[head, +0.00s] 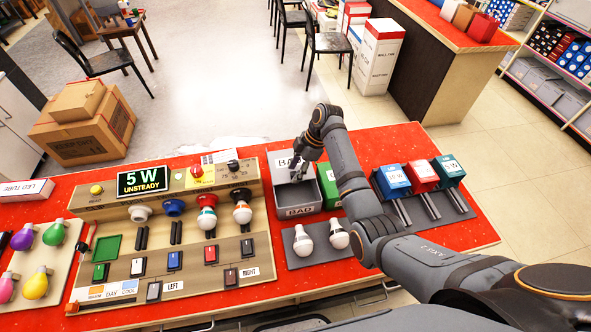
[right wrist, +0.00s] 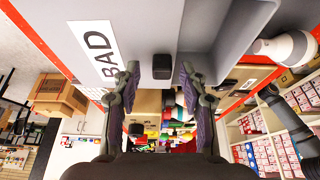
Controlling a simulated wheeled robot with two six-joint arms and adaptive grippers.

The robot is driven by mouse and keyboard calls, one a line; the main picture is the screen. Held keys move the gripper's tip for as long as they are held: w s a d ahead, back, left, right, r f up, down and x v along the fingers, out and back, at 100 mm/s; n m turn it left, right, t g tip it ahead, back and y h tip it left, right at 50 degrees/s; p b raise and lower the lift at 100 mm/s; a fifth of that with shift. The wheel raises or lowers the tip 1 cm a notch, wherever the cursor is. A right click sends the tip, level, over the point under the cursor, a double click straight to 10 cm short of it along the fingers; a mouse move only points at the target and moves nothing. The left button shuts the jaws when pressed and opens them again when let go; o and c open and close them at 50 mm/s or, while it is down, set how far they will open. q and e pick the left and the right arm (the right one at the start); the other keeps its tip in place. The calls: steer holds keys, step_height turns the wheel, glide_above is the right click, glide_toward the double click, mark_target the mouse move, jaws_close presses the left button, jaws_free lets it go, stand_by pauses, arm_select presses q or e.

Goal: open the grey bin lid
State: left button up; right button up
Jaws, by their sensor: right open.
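The grey bin (head: 280,199) stands on the red table, with a BAD label on its front wall. Its inside is visible from above. The grey lid (head: 279,155) is raised at the back of the bin, with its own BAD label partly hidden by my gripper. My right gripper (head: 297,178) is over the bin, near the lid. In the right wrist view, the open fingers (right wrist: 157,72) are on either side of the lid's dark knob (right wrist: 161,66), with gaps visible. The lid (right wrist: 150,22) fills the top of that view. My left gripper is not in view.
A green bin (head: 328,186) stands right beside the grey one, partly behind my right arm. The test panel (head: 180,235) is left; blue (head: 394,180), red and green boxes are right.

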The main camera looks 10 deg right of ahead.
steer(key=v, duration=1.1)
steer(key=shift+d+r, duration=0.2)
steer(key=shift+r, duration=0.05)
